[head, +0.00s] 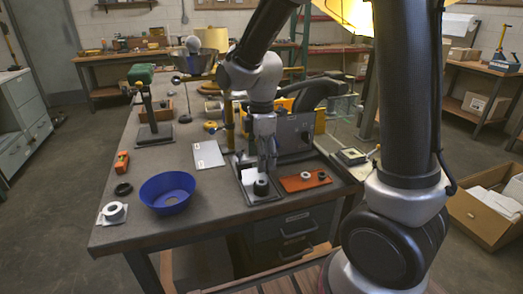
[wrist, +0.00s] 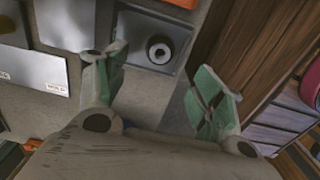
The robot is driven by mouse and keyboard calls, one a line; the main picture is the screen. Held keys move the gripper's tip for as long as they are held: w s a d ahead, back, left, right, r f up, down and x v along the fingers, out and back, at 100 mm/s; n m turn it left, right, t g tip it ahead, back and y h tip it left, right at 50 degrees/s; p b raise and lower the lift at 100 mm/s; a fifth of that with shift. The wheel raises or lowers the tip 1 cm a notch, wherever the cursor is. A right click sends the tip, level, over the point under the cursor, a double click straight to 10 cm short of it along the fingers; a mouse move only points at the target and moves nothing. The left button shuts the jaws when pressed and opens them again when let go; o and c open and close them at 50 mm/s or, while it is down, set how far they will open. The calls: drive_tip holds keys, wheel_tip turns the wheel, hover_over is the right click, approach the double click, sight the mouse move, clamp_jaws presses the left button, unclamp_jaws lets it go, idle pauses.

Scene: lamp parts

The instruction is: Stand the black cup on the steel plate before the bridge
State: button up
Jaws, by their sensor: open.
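The black cup (head: 261,188) stands upright near the front end of a grey steel plate (head: 246,197) close to the table's front edge. In the wrist view the cup (wrist: 159,50) shows from above as a dark ring with a pale centre, on the plate (wrist: 130,24). My gripper (head: 266,172) is just above the cup in the head view. In the wrist view its green-padded fingers (wrist: 162,62) are spread wide, with the cup between and beyond their tips. They look empty and apart from the cup. I cannot tell which part is the bridge.
An orange board (head: 304,182) with small round parts lies right of the plate. A pale sheet (head: 209,154) lies to its left. A blue bowl (head: 167,193), a black ring (head: 123,189) and a white ring part (head: 115,212) sit at the left. Tabletop between bowl and plate is clear.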

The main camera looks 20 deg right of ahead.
drive_tip(key=s+d+r+m+t, duration=0.2)
drive_tip(key=s+d+r+m, duration=0.6)
drive_tip(key=r, duration=0.3)
drive_tip(key=s+d+r+m+t, duration=0.2)
drive_tip(key=s+d+r+m, duration=0.2)
drive_tip(key=s+d+m, duration=0.3)
drive_tip(key=s+m, duration=0.3)
drive_tip(key=shift+s, duration=0.15)
